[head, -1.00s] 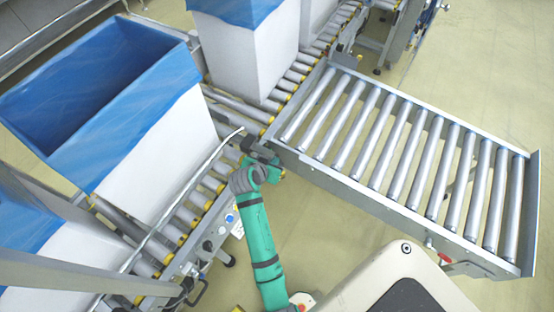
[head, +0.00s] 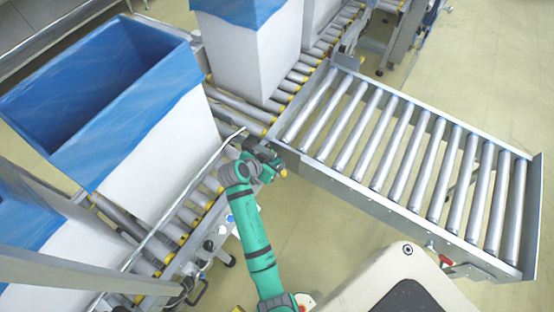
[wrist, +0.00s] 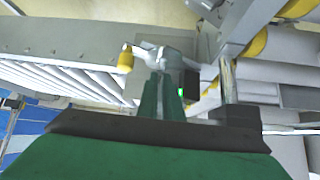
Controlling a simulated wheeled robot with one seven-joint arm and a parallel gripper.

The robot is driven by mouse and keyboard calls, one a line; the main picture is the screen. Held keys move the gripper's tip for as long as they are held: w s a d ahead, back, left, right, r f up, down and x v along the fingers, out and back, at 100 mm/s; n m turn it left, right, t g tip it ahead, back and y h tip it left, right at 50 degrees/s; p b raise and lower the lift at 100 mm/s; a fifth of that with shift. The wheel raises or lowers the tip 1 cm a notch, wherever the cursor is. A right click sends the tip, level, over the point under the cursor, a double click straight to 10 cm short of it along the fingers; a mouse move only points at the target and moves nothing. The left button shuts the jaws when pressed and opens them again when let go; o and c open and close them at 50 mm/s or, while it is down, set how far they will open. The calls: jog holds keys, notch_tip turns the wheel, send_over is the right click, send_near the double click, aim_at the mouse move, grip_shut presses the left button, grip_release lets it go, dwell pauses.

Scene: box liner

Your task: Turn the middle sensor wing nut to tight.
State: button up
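In the wrist view, a small silver fitting (wrist: 155,54) shows just past my gripper's fingertips; it may be the wing nut, but its shape is unclear. A yellow-capped part (wrist: 125,59) sits to its left. A dark sensor box (wrist: 191,83) with a green light is close on the right. My gripper's (wrist: 160,76) two green fingers are close together, with their tips at the silver fitting; whether they grip it is hidden. In the head view, my gripper (head: 274,168) is at the conveyor's side rail, near the junction with the side roller table. The other sensors cannot be made out.
The side roller table (head: 436,262) extends right from the junction. A white box with a blue liner (head: 160,150) stands on the main conveyor, left of my arm. Another lined box (head: 250,50) stands farther back. A metal guide rail (head: 182,196) runs along the conveyor.

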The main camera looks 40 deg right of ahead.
jog(key=o, duration=0.4)
jog(key=shift+w, duration=0.15)
jog(key=shift+c, duration=0.2)
jog(key=shift+s+d, duration=0.15)
jog(key=shift+s, duration=0.15)
jog(key=shift+w+a, duration=0.15)
jog(key=shift+a, duration=0.1)
jog(key=v, duration=1.1)
